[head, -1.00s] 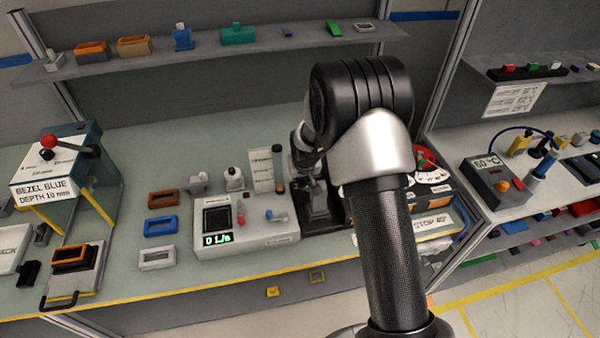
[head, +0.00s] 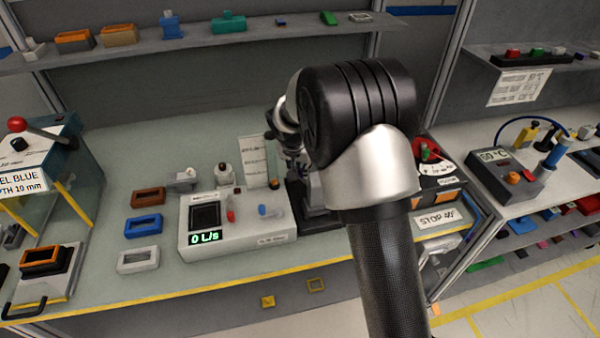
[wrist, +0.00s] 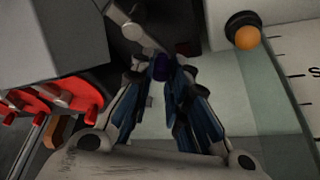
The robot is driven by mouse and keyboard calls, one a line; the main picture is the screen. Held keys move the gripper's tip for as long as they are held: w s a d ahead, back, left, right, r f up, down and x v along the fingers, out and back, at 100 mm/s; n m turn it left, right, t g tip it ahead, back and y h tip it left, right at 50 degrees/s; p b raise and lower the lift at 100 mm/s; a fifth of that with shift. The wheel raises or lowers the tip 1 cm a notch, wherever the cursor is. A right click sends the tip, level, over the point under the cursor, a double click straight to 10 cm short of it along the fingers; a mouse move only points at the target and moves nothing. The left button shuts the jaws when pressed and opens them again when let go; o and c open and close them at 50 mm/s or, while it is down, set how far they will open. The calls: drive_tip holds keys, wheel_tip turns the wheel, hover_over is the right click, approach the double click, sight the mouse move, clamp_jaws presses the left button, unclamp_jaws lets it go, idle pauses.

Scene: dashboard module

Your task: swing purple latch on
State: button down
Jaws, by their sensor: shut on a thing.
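The purple latch (wrist: 160,67) shows in the wrist view as a small dark purple piece between my fingertips. My gripper (wrist: 161,74) is shut on it, with one blue-padded finger on each side. A grey metal rod and a dark fixture lie just beyond the latch. The latch's pivot and exact angle cannot be made out. In the head view my arm covers most of the gripper and the latch, above a dark stand (head: 312,212) on the bench.
A white meter box (head: 238,229) reading 0 L/s stands left of the dark stand. Red levers (wrist: 55,95) and an orange button (wrist: 247,38) flank the gripper in the wrist view. A red-handled dial unit (head: 433,160) is right of my arm.

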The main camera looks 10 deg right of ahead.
idle(0.4)
drive_tip(key=c, duration=1.6)
unclamp_jaws()
drive_tip(key=shift+o, duration=0.2)
drive_tip(key=v, duration=1.2)
